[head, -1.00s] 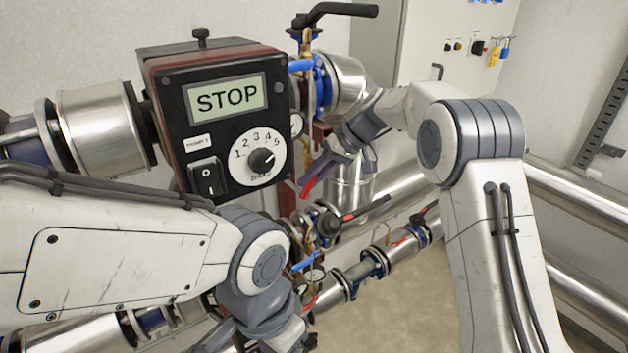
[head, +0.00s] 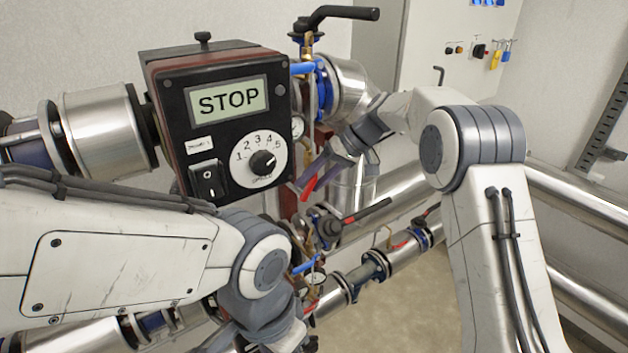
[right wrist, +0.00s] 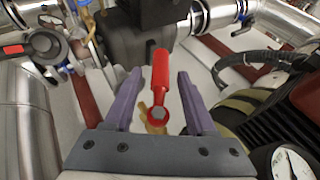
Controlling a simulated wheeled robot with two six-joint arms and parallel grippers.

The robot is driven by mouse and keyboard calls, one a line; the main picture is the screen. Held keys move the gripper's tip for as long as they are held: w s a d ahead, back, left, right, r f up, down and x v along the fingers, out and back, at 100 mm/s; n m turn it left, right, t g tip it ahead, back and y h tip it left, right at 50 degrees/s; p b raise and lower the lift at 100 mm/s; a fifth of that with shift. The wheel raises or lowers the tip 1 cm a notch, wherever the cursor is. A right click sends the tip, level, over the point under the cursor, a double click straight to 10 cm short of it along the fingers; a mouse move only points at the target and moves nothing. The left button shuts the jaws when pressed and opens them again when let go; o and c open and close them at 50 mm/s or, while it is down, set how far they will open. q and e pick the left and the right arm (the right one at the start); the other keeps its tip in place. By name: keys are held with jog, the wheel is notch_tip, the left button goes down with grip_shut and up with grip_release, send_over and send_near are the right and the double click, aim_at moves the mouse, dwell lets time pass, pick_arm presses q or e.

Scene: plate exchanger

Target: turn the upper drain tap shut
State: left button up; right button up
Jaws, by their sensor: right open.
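The upper drain tap has a red lever (head: 309,189), seen below the right side of the control box. In the right wrist view the red lever (right wrist: 160,82) points away from my gripper, its near, bolted end over a brass body. My right gripper (right wrist: 159,73) is open, with one purple finger on each side of the lever and a visible gap on both sides. In the head view my right gripper (head: 318,174) is at the lever, seen partly from behind. My left arm comes in at lower left; its gripper is not visible.
A control box (head: 217,115) reading STOP stands close to the left of the right gripper. A black-handled valve (head: 335,14) is above, and another lever valve (head: 362,212) is below. In the wrist view a gauge (right wrist: 292,162) and black hoses (right wrist: 262,62) lie at right.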

jog(key=shift+d+r, duration=0.15)
jog(key=shift+d, duration=0.15)
jog(key=b+v, duration=0.3)
jog(key=v, duration=0.7)
jog(key=shift+a, duration=0.1)
